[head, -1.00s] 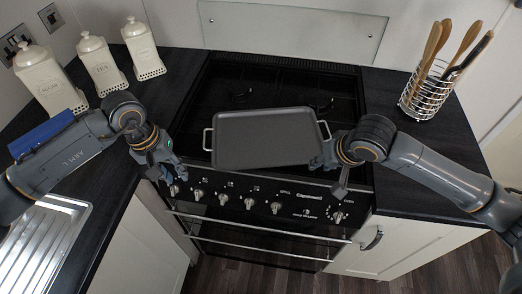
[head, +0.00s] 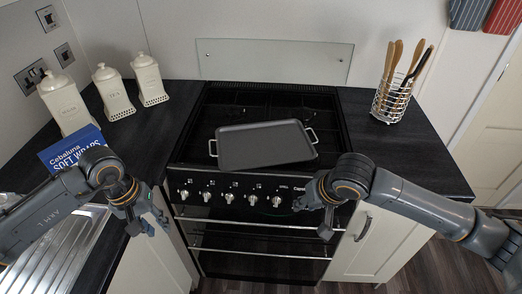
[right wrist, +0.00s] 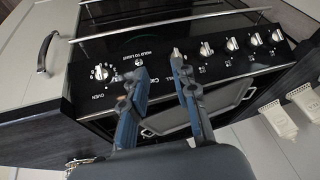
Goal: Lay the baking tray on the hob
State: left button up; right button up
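The dark grey rectangular baking tray (head: 265,146) lies on the black hob (head: 228,112), slightly turned, with a light metal handle at each short side. Its front edge is near the hob's front edge. My left gripper (head: 150,222) is left of the cooker, low in front of the worktop edge, apart from the tray and empty; its finger gap is unclear. My right gripper (head: 308,208) is in front of the control panel's right end, below and apart from the tray. In the right wrist view its two fingers (right wrist: 160,65) are spread with nothing between them.
Cream canisters (head: 114,92) stand on the left worktop, with a blue box (head: 70,148) near my left arm. A wire utensil holder (head: 391,103) stands on the right worktop. Control knobs (head: 229,198) line the cooker front. A glass splashback (head: 270,60) is behind.

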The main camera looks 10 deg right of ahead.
pick_arm(q)
jog(key=shift+w+d+f, duration=0.1)
jog(key=shift+w+d, duration=0.05)
jog(key=shift+w, duration=0.2)
pick_arm(e)
jog(key=w+v, duration=0.1)
jog(key=v, duration=1)
jog(key=shift+d+r, duration=0.15)
jog(key=shift+d, duration=0.25)
pick_arm(q)
jog(key=shift+s, duration=0.1)
